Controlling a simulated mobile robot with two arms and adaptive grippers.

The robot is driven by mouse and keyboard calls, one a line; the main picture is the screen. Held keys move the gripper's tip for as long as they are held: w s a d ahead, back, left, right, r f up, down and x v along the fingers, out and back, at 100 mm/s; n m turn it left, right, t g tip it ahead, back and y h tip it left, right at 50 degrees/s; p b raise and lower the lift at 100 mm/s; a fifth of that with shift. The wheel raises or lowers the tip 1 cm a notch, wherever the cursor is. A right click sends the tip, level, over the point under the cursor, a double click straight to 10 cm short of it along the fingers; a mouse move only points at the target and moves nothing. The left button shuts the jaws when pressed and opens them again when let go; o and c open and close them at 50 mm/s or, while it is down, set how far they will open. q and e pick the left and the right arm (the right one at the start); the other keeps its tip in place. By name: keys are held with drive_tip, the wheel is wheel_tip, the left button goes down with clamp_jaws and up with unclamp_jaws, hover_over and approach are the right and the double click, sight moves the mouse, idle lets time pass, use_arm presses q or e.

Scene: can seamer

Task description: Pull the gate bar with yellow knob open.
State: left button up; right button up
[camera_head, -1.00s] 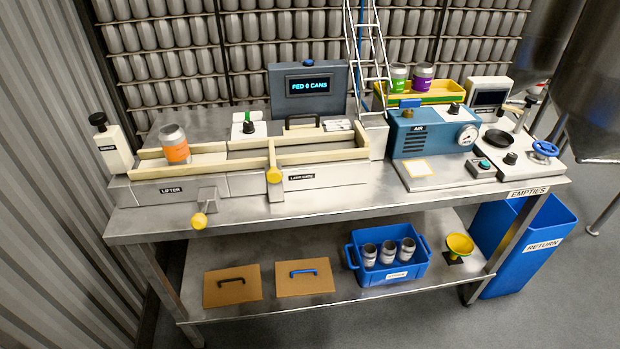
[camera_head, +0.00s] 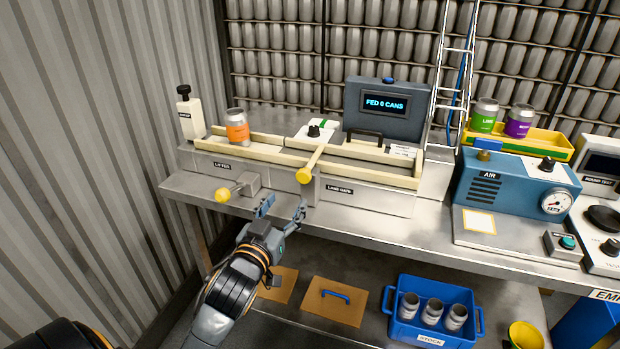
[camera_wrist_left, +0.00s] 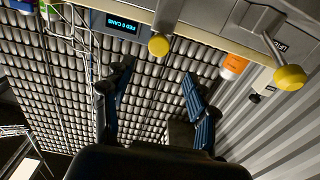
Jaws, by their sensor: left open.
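The gate bar (camera_head: 314,160) is a pale bar ending in a round yellow knob (camera_head: 304,176). It juts toward the front over the conveyor's front rail, beside the "LANE GATE" label. The knob also shows at the top of the left wrist view (camera_wrist_left: 158,46). A second yellow knob (camera_head: 222,195) is on the lifter's lever, to the left. My left gripper (camera_head: 283,209) is open and empty, in front of the bench and a little below and left of the gate knob, apart from it. In the left wrist view, its spread fingers (camera_wrist_left: 155,82) straddle the gate knob's line. My right gripper is out of view.
An orange-labelled can (camera_head: 237,128) stands in the lane at the left. The display (camera_head: 388,108) reads "FED 0 CANS". The air unit (camera_head: 510,185) stands right of the lane. A blue stock bin (camera_head: 433,318) is on the lower shelf. The bench front (camera_head: 400,232) is clear.

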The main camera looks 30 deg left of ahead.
sight(303, 178)
use_arm(q)
drive_tip(key=p+x, duration=0.1)
drive_tip(key=x, duration=1)
drive_tip(key=shift+w+d, duration=0.1)
drive_tip(key=shift+w, duration=0.3)
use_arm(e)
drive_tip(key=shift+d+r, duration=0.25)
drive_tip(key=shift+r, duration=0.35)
use_arm(q)
drive_tip(key=shift+c, duration=0.2)
drive_tip(key=c, duration=1.1)
clamp_jaws()
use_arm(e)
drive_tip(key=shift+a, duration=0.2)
